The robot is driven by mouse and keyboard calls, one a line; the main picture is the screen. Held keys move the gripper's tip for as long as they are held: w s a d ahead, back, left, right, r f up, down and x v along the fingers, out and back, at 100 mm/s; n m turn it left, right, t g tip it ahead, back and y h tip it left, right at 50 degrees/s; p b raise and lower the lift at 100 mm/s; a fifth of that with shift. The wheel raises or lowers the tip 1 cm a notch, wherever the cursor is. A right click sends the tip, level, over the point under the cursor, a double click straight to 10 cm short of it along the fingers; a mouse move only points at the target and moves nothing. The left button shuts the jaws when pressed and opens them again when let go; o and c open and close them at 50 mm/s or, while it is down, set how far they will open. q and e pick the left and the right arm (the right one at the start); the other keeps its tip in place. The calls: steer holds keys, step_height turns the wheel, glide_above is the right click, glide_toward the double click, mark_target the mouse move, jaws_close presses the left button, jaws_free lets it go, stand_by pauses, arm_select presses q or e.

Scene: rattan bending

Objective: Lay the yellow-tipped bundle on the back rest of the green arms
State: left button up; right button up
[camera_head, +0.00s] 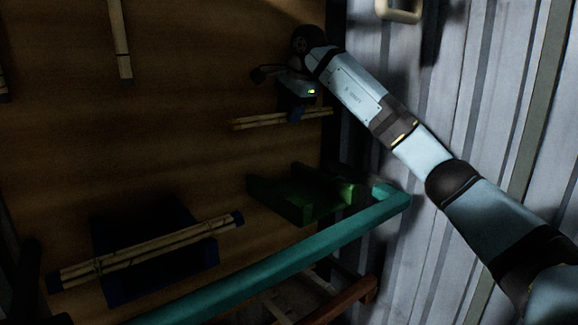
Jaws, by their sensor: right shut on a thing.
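My right gripper (295,112) is shut around the middle of a thin bundle of pale rattan sticks (253,122). The bundle lies roughly level across the picture, and its left end looks yellowish; the tip colour is hard to make out in the dim light. The green arms (320,206) are below the bundle, with a clear gap between. Their back part is in deep shadow, so the rests cannot be told apart well. Nothing is seen lying on the green arms. My left gripper is not in view.
A teal rail (290,262) runs in front of the green arms. At the lower left, a dark-tipped bundle (145,248) lies over a dark blue support (165,280). Another bundle (120,40) is at the upper left. A corrugated metal wall (440,110) stands on the right.

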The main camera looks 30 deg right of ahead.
step_height(320, 180, down, 14)
steer(key=shift+d+r+p, duration=0.1)
steer(key=shift+r+p, duration=0.15)
steer(key=shift+p, duration=0.45)
steer(key=shift+f, duration=0.1)
steer(key=shift+f, duration=0.1)
steer(key=o, duration=0.9)
steer(key=shift+r, duration=0.25)
steer(key=b+v, duration=0.1)
steer(key=v, duration=1.1)
steer(key=shift+b, duration=0.3)
steer(key=shift+f, duration=0.15)
